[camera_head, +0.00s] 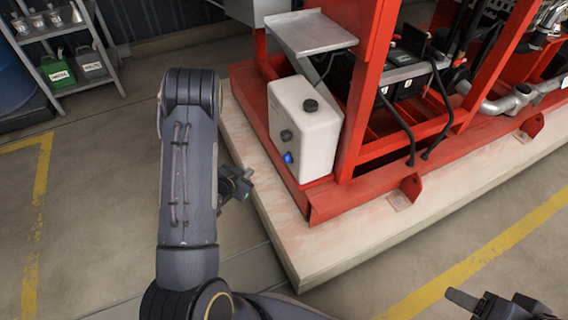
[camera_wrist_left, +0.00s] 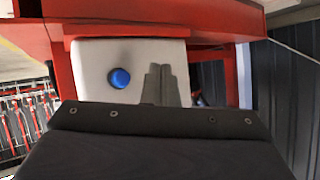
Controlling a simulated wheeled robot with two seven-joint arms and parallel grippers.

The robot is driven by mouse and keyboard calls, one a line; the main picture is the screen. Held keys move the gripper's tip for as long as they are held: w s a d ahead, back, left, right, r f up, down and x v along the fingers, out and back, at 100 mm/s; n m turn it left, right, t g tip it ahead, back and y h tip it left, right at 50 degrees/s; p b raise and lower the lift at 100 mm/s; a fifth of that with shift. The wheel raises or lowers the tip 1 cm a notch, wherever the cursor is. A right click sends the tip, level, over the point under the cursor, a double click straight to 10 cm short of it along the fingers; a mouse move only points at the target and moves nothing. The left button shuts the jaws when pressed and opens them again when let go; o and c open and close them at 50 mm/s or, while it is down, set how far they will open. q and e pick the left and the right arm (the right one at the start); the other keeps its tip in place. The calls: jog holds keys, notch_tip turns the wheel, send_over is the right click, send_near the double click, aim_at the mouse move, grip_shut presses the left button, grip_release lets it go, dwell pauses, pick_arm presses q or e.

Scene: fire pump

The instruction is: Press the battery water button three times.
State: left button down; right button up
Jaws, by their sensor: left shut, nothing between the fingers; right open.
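The white battery water box (camera_head: 312,130) stands on the red pump frame in the head view. Its blue button (camera_head: 288,158) is low on its front face, below a dark knob (camera_head: 286,136). In the left wrist view the blue button (camera_wrist_left: 120,78) shows on the white box (camera_wrist_left: 92,62), left of my gripper. My left gripper (camera_head: 246,180) is shut and empty, to the left of the box and apart from the button in the head view. Its fingers (camera_wrist_left: 160,84) overlap the box in the wrist view. My right gripper (camera_head: 490,302) is open at the bottom right, partly cut off.
The red frame (camera_head: 354,100) and a pale concrete plinth (camera_head: 300,250) lie around the box. A grey shelf (camera_head: 312,34) sits above it. A metal rack (camera_head: 84,84) with green and grey containers stands at the upper left.

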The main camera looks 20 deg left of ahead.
aim_at(287, 158)
pick_arm(q)
jog(key=shift+r, duration=0.1)
jog(key=w+d, duration=0.5)
jog(key=w, duration=0.1)
jog(key=shift+w+d, duration=0.35)
jog(key=shift+w, duration=0.05)
jog(key=shift+w+d, duration=0.1)
dwell(2.0)
jog(key=shift+w+d, duration=0.2)
jog(key=shift+w+d+b, duration=0.3)
jog(key=shift+w+d, duration=0.25)
jog(key=shift+w, duration=0.1)
dwell(1.3)
jog(key=shift+s+a, duration=0.8)
jog(key=shift+s, duration=0.2)
jog(key=shift+a, duration=0.1)
